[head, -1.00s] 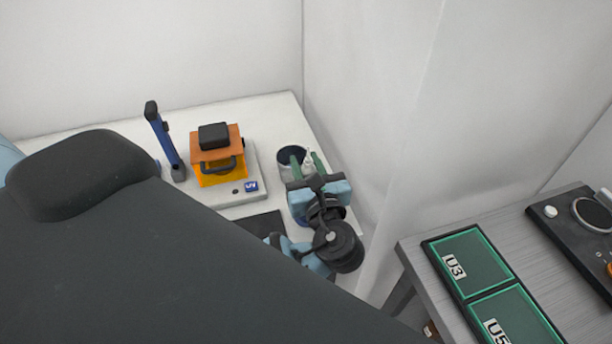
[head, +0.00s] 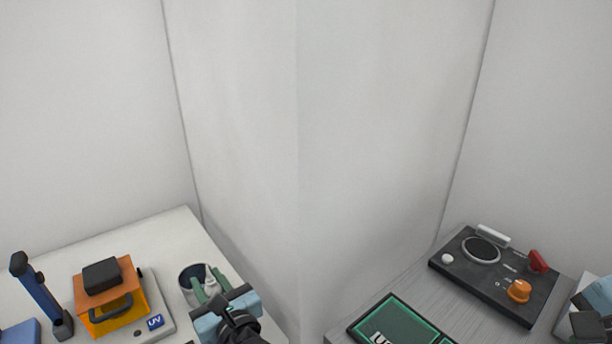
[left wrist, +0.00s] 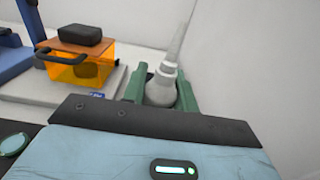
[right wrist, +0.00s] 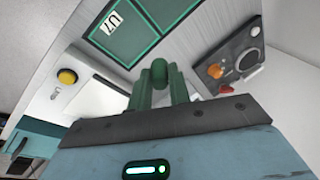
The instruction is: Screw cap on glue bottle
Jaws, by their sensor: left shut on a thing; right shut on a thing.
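My left gripper (head: 208,288) is shut on the glue bottle (left wrist: 162,88), a pale grey bottle with a long tapering nozzle. In the left wrist view it stands upright between the green fingers, nozzle up. The bottle (head: 214,277) shows only as a small pale patch in the head view. My right gripper (right wrist: 160,85) is shut on a small rounded dark green piece (right wrist: 160,70), apparently the cap. It is over the grey bench, apart from the bottle. The right fingertips are not clear in the head view.
A dark-mouthed cup (head: 186,281) stands beside the left gripper. An orange UV box (head: 110,305) and a blue upright (head: 38,295) stand on the white table at left. The grey bench at right holds a green tray (head: 400,325) and a black control box (head: 495,270). Walls rise behind both.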

